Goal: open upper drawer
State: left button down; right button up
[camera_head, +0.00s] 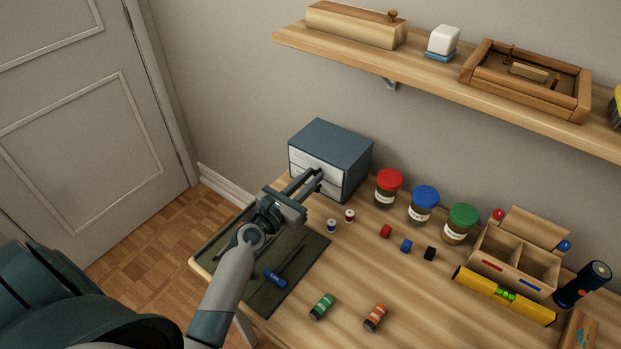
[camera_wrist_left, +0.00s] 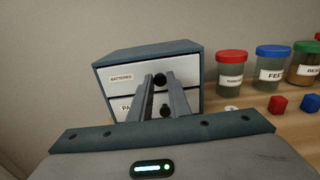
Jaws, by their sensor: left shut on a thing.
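A small blue-grey cabinet (camera_head: 332,143) with two white drawers stands at the back left of the desk. In the left wrist view, its upper drawer (camera_wrist_left: 190,68) is labelled BATTERIES and its lower drawer (camera_wrist_left: 121,108) has a partly hidden label. Each drawer has a dark round knob. My left gripper (camera_head: 312,178) reaches the cabinet front, its fingers shut on the upper drawer's knob (camera_wrist_left: 160,80). The upper drawer looks about flush with the cabinet. The fingers cover part of both drawer fronts. My right gripper is not in view.
Jars with red (camera_head: 389,180), blue (camera_head: 424,198) and green (camera_head: 463,215) lids stand right of the cabinet. A dark mat (camera_head: 300,262) lies under my left arm. A wall shelf (camera_head: 440,75) runs above the desk. Small spools and cubes lie before the jars.

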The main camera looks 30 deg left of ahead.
pick_arm(q)
jog(key=s+a, duration=0.1)
jog(key=s, duration=0.9)
jog(key=shift+s+a, duration=0.25)
jog(key=c, duration=1.7)
grip_release()
jog(key=shift+o, duration=0.2)
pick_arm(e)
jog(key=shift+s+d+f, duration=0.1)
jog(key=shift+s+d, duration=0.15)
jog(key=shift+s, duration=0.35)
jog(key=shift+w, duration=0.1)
